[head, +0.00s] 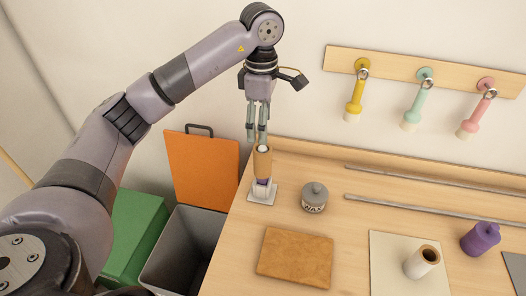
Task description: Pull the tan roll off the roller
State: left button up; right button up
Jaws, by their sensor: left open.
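The tan roll (262,164) stands upright on the roller at the table's far left corner, with a pale core showing at its top. Below it a small purple part and the roller's white base (260,196) show; most of the roller is hidden inside the roll. My left gripper (257,139) points down from above, open, with its fingertips at the roll's top end. I cannot tell whether they touch it. My right gripper is not in view.
A wax jar (314,197) stands right of the roll, with a brown pad (295,257) in front. A white roll (421,262) and purple roll (480,238) stand at right. A grey bin (184,249) is beyond the left table edge. Coloured tools hang from a wall rail (393,69).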

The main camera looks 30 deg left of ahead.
aim_at(263, 162)
pick_arm(q)
notch_tip(263, 162, down, 4)
jog(key=shift+w+r+p, duration=0.1)
jog(key=shift+w+p, duration=0.05)
jog(key=shift+p, duration=0.15)
notch_tip(263, 162, down, 10)
jog(key=shift+w+r+p, duration=0.1)
jog(key=shift+r+p, duration=0.05)
jog(key=shift+p, duration=1.05)
jog(key=shift+f, duration=0.35)
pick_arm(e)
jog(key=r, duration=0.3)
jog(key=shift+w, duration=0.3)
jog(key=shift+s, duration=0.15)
pick_arm(q)
jog(key=c, duration=1.4)
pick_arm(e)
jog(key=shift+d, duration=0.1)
